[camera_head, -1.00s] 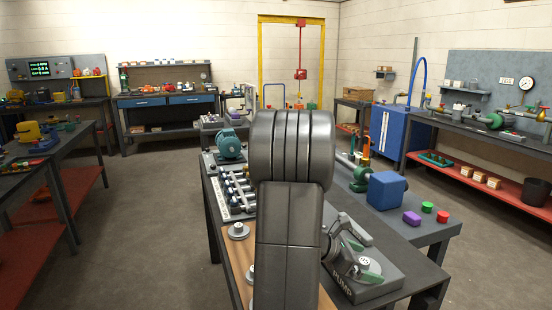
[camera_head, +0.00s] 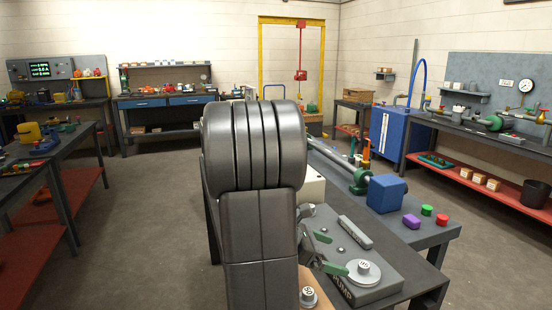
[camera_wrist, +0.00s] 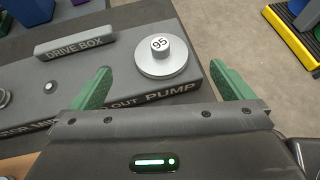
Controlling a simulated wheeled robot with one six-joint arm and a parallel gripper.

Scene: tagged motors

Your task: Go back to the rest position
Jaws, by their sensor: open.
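My gripper (camera_head: 328,254) is open and empty, with green fingers, over the left part of the grey board marked PUMP (camera_head: 388,285). In the wrist view its fingertips (camera_wrist: 160,70) stand wide apart. A round metal motor tagged 95 (camera_head: 363,271) stands upright on that board, right of the fingers in the head view. It also shows beyond the gap between the fingers in the wrist view (camera_wrist: 162,58), apart from them. My dark arm hides much of the bench in the head view.
A grey bar marked DRIVE BOX (camera_wrist: 75,42) is on the board. Another tagged round piece (camera_head: 308,297) lies by my arm. A blue block (camera_head: 386,192), purple block (camera_head: 411,221), green piece (camera_head: 427,210) and red piece (camera_head: 442,220) sit at the bench's right.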

